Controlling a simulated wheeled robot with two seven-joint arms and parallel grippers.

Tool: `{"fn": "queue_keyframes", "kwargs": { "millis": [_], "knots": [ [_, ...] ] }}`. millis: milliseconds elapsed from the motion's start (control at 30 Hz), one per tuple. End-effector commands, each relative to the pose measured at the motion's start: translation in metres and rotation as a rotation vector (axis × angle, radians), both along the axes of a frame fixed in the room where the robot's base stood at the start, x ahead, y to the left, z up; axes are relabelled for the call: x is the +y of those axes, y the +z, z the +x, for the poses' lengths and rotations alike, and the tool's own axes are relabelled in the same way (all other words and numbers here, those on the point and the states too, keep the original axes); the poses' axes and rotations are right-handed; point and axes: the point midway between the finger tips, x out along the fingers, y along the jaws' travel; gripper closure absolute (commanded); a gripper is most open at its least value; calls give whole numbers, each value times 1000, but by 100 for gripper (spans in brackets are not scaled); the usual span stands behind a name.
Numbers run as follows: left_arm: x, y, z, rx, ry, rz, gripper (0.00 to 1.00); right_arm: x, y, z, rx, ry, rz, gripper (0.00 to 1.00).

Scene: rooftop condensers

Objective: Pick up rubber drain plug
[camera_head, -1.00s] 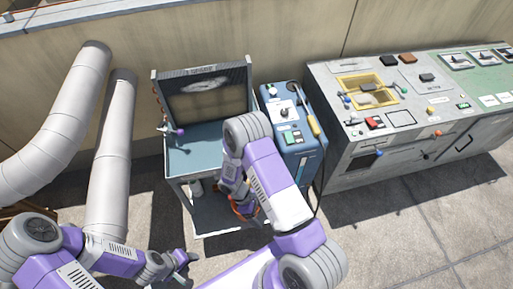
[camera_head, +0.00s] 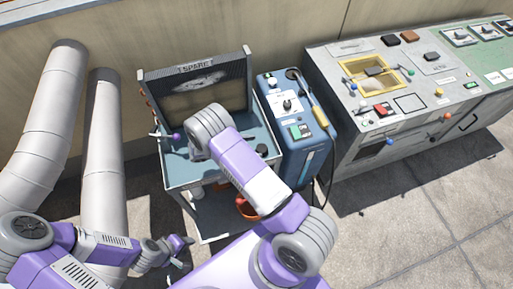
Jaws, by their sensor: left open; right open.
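A small dark round object that looks like the rubber drain plug (camera_head: 262,150) lies at the right side of the cart's blue-grey top (camera_head: 179,178). It is small, so I cannot be sure of it. My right arm reaches over the cart, left of this object. My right gripper is hidden behind its own arm. My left gripper (camera_head: 183,254) is open and empty, low at the lower left, in front of the cart and well apart from the dark object.
The cart has a raised back panel (camera_head: 198,75) and an orange bowl (camera_head: 247,207) on its lower shelf. A blue machine (camera_head: 304,150) stands close to its right. A grey control console (camera_head: 350,150) is further right. Two thick pipes (camera_head: 103,150) stand left. Floor at the right is open.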

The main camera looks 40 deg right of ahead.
Motion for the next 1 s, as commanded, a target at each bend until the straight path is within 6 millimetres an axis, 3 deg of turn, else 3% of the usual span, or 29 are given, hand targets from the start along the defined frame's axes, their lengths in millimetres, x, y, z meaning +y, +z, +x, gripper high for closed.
{"fn": "queue_keyframes", "kwargs": {
  "millis": [33,200,400,767,1000],
  "knots": [
    [0,-13,0,0,0,0,55,0,-13,0,0,0,1,20],
    [0,-31,0,-1,0,0,55,0,-31,0,0,-1,2,20],
    [0,-38,0,-1,0,0,55,-3,-39,-1,0,-2,2,20],
    [0,-45,1,-1,0,0,55,-33,-54,-9,0,-4,1,20],
    [0,-53,1,-1,0,0,55,-63,-68,-17,0,-4,2,20]
  ]
}}
